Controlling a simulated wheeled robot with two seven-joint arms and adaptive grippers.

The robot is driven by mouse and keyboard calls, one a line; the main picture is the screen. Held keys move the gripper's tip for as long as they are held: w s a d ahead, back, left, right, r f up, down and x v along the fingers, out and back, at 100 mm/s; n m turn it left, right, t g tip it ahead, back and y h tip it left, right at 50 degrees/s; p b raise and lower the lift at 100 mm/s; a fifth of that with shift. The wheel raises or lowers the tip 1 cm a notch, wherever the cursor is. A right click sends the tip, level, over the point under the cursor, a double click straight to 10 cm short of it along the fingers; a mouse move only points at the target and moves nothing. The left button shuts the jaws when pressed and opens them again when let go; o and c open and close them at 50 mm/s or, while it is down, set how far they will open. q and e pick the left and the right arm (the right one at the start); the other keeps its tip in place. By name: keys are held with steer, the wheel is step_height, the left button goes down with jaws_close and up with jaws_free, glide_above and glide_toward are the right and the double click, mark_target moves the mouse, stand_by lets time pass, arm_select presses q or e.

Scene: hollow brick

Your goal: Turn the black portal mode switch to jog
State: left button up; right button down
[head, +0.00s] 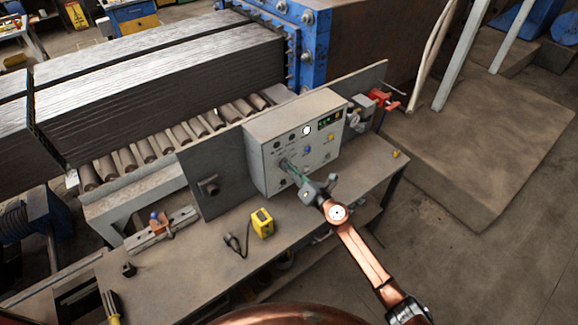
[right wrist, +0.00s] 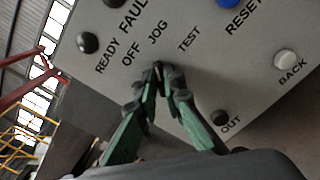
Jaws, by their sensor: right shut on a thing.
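The grey control box (head: 290,135) stands on the workbench, its panel facing me. My right gripper (head: 285,164) reaches the lower left part of the panel. In the right wrist view my right gripper (right wrist: 160,92) has its green and black fingers closed together on the black mode switch (right wrist: 158,67), just below the labels OFF, JOG and TEST. The fingers hide most of the switch, so I cannot tell which label it points to. My left gripper is not in view.
A blue RESET button (right wrist: 228,3), a white BACK button (right wrist: 285,60) and a black OUT button (right wrist: 220,117) surround the switch. A yellow box (head: 262,223) with a cable lies on the workbench (head: 190,265). A roller conveyor with stacked dark sheets stands behind.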

steer(key=shift+m, duration=0.6)
steer(key=c, duration=2)
jaws_free()
steer(key=shift+c, duration=0.2)
steer(key=v, duration=1.2)
